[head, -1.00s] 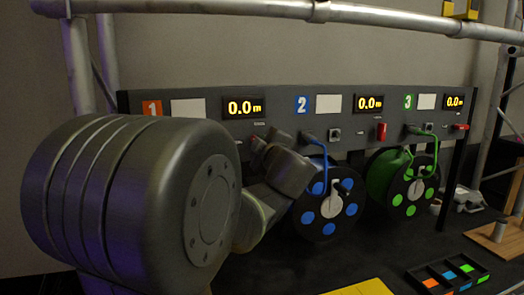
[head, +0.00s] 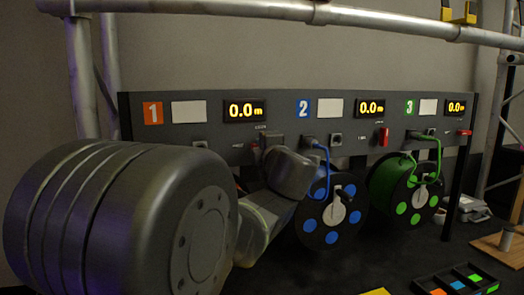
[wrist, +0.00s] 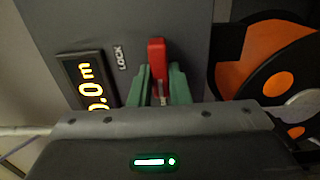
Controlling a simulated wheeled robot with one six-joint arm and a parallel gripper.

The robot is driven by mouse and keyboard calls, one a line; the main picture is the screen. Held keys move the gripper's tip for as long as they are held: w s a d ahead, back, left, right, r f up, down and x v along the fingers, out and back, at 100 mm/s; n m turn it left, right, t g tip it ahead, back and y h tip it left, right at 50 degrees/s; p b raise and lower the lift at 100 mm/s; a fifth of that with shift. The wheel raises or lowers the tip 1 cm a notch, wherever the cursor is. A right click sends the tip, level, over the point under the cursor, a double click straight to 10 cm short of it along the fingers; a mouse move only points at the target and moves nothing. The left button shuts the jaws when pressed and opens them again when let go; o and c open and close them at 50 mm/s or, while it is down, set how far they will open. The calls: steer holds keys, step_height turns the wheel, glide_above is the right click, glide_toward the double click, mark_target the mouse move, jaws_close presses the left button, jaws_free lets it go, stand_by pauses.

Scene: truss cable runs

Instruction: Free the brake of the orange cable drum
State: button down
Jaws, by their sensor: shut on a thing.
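The orange drum (wrist: 265,55) shows at the right of the wrist view, with orange patches on a black flange. In the head view it is hidden behind my arm. A red brake lever (wrist: 157,52) is on the grey panel in the wrist view, pointing up in the picture, beside the word LOCK. My gripper (wrist: 161,88) has its two green fingers on either side of the lever's lower part, shut on it. In the head view my gripper (head: 268,141) is at the panel below the first display, and its fingers cannot be made out.
The first display (head: 245,110) reads 0.0 m. The blue drum (head: 331,215) and green drum (head: 411,195) are close to the right of my arm. Red levers show at stations 2 (head: 384,136) and 3 (head: 464,132). A truss tube (head: 300,13) crosses above the panel.

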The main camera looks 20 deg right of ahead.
steer(key=shift+f, duration=0.1)
steer(key=c, duration=1.4)
jaws_free()
steer(key=shift+o, duration=0.2)
steer(key=s, duration=1.3)
steer(key=shift+s+a, duration=0.4)
steer(key=w, duration=1.4)
steer(key=shift+d, duration=0.4)
steer(key=shift+s, duration=0.1)
